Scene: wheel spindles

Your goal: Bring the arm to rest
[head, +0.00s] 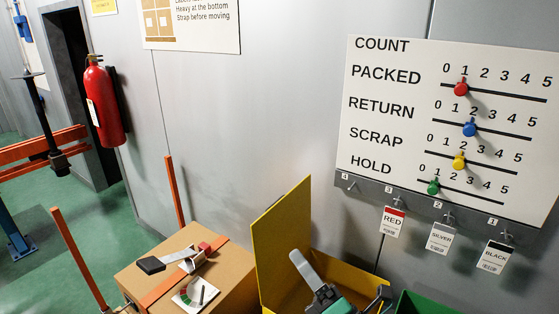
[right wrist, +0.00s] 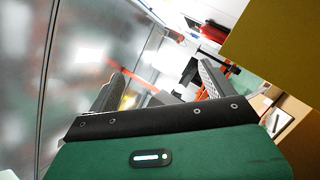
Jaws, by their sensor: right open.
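My right gripper (head: 340,276) is in front of the yellow box, low in the head view. Its grey fingers stand apart above the green body. In the right wrist view the two fingers (right wrist: 163,76) are spread, with nothing between them that I can see held. The gripper overlaps the open yellow box (head: 281,240) in the head view; whether it touches the box I cannot tell. My left gripper is not in view.
A green bin edge (head: 425,304) is right. The wall board (head: 400,150) has sliders; RED, SILVER and BLACK tags hang below. A fire extinguisher (head: 104,105) hangs left.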

